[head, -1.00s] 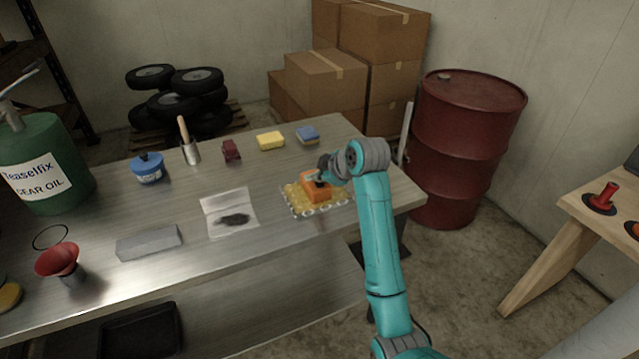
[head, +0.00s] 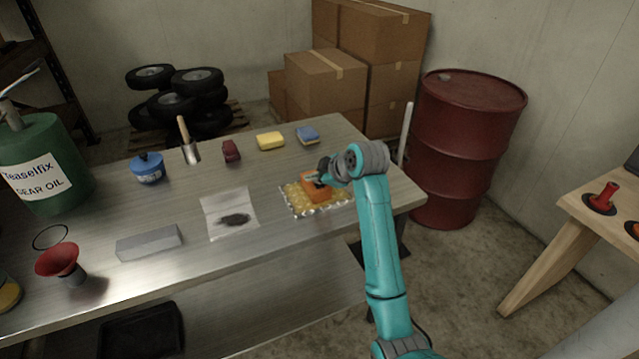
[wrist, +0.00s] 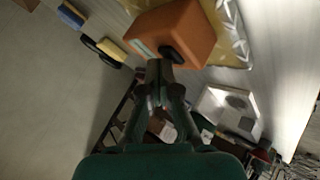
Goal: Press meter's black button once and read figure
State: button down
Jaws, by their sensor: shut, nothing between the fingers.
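The meter is an orange box (head: 312,190) on a yellow pad with a pale edge (head: 290,206) near the right end of the metal bench. In the wrist view the meter (wrist: 185,22) shows a dark button (wrist: 174,53) and a pale greenish display strip (wrist: 143,48). No figure is legible on the strip. My gripper (wrist: 159,70) is shut and empty, its fingertips right at the button's edge. I cannot tell if they touch it. In the head view my gripper (head: 322,178) is small and partly hides the meter's top.
A sheet with a dark smear (head: 230,205) lies left of the pad. A yellow sponge (head: 270,141), a blue sponge (head: 307,135) and a dark red object (head: 231,151) sit behind. A red drum (head: 465,140) stands beyond the bench's right end.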

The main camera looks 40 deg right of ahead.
aim_at(321, 186)
jog(key=shift+r, duration=0.85)
jog(key=shift+r, duration=2.55)
jog(key=shift+s, duration=0.15)
